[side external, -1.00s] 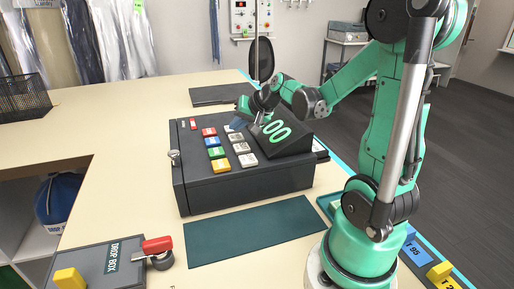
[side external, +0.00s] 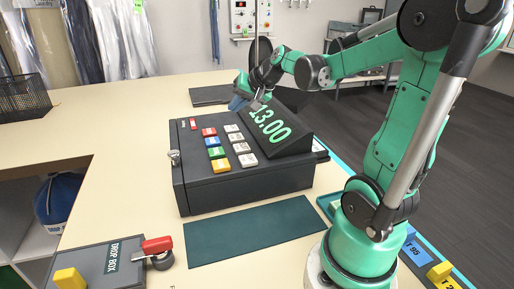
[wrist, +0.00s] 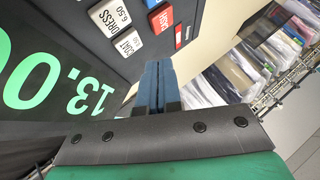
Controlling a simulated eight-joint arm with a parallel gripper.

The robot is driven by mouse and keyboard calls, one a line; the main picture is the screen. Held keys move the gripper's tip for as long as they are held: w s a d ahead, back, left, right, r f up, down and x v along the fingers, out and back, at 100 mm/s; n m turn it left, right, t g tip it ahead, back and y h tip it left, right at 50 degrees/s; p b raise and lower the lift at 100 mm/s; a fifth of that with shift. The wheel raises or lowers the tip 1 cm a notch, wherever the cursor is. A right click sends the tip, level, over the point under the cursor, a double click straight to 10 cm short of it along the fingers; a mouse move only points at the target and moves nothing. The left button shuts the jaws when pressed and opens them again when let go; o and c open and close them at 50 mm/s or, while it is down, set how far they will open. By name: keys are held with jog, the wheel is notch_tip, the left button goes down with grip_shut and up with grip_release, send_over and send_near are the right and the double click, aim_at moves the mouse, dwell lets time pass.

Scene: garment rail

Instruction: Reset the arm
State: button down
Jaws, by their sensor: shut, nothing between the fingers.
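My gripper (side external: 241,103) is in the air above the back of the dark cash register (side external: 215,182), beside its display. In the wrist view its blue fingers (wrist: 154,88) are together with nothing between them. The register's display (side external: 272,127) reads 13.00 in green digits, and it also shows large in the wrist view (wrist: 60,95). Coloured and white keys (side external: 216,152) cover the register's sloped top. In the wrist view a white key (wrist: 110,15) reads DRESS 6.50 and a red key (wrist: 161,19) is beside the fingers.
A dark green mat (side external: 250,231) lies in front of the register. A drop box (side external: 112,262) with a red handle is at the front left, and a black wire basket (side external: 22,97) at the far left. The tabletop left of the register is clear.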

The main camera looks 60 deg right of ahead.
dwell(0.4)
